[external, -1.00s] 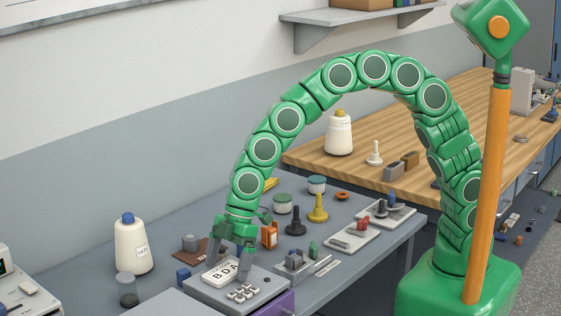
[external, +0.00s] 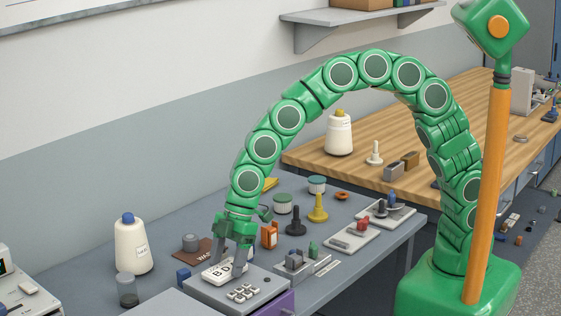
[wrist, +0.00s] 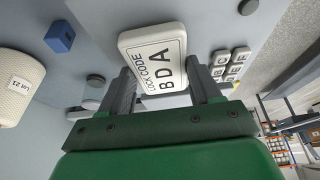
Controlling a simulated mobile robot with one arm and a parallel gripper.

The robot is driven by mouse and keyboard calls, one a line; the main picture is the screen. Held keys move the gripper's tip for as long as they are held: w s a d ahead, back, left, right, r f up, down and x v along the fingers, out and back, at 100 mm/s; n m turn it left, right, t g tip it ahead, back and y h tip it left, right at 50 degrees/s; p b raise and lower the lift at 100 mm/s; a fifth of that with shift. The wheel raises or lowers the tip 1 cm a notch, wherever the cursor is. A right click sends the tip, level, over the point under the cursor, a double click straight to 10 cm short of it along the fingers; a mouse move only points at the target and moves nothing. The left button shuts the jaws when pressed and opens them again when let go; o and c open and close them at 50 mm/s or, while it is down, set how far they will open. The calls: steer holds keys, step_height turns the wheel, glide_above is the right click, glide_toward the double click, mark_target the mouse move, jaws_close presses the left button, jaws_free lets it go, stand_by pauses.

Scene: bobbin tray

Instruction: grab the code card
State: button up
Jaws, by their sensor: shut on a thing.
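The code card (external: 214,275) is a thick white card with "LOCK CODE" and "BDA" in black. It is at the grey box with the keypad (external: 242,292). In the wrist view the card (wrist: 150,62) sits between both fingers, face visible. My gripper (external: 233,262) points down and is shut on the card; it also shows in the wrist view (wrist: 160,84). One finger hides part of the lettering in the external view. I cannot tell whether the card still touches the box top.
A purple drawer front (external: 280,304) is on the box's right side. A blue cube (external: 183,274), a brown mat (external: 206,250) and a white thread cone (external: 132,248) are to the left. An orange block (external: 269,236) and a black peg (external: 296,222) stand close behind the gripper.

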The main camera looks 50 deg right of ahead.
steer(key=s+d+r, duration=0.1)
steer(key=r, duration=0.1)
steer(key=s+d+r, duration=0.1)
steer(key=r, duration=0.2)
steer(key=s+d+r, duration=0.1)
steer(key=r, duration=0.2)
steer(key=shift+d, duration=0.3)
steer(key=s+d+r, duration=0.4)
steer(key=s+d, duration=0.1)
steer(key=d, duration=0.2)
steer(key=shift+s+r, duration=0.2)
steer(key=shift+s, duration=0.2)
